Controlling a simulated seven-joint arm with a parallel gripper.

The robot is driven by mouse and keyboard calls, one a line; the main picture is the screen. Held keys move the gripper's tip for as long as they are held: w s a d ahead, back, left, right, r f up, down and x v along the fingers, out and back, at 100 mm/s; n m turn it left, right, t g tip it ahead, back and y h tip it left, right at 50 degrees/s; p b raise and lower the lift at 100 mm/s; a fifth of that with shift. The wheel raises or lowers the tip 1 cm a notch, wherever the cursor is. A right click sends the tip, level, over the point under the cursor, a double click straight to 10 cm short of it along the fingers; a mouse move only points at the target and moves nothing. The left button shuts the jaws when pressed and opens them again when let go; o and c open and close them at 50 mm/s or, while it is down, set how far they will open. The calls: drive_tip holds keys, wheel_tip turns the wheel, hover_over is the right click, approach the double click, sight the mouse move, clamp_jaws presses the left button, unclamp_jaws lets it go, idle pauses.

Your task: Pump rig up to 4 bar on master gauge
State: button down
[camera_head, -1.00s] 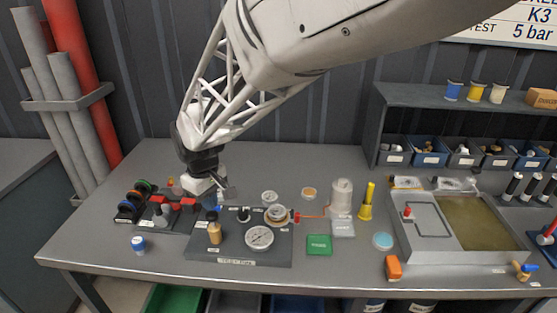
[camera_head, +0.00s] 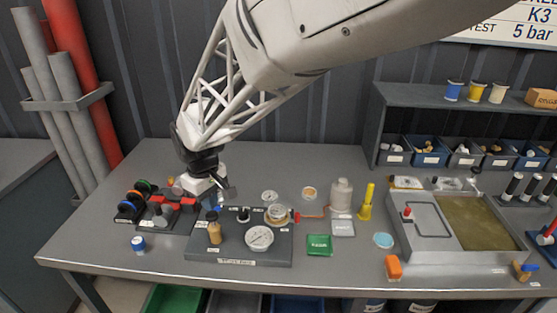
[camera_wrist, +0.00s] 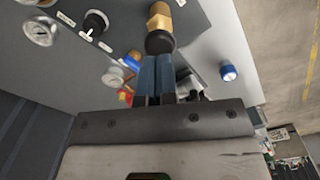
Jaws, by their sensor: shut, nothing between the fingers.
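The pump rig is a dark grey plate (camera_head: 275,254) on the bench. It carries a white round dial gauge (camera_head: 260,238), which also shows in the wrist view (camera_wrist: 40,32); its reading is too small to tell. A brass cylinder with a black cap (camera_head: 214,233) stands at the plate's left; it also shows in the wrist view (camera_wrist: 158,18). My gripper (camera_wrist: 164,60) is shut and empty, its blue fingers beside the black cap in that view. I cannot tell whether they touch it. In the head view my gripper hangs above the rig's left side.
A black-knobbed part (camera_head: 243,214) stands behind the dial gauge, with a round glass-topped fitting (camera_head: 277,214) to its right. Red blocks and reels (camera_head: 140,196) crowd the left. A blue-and-white cap (camera_head: 138,245) lies at front left. A green pad (camera_head: 319,245) lies right of the plate.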

sight(211, 214)
drive_tip(key=shift+f, duration=0.9)
drive_tip(key=shift+f, duration=1.4)
drive_tip(key=shift+r, duration=1.9)
drive_tip(key=shift+f, duration=1.9)
drive_tip(key=shift+r, duration=1.9)
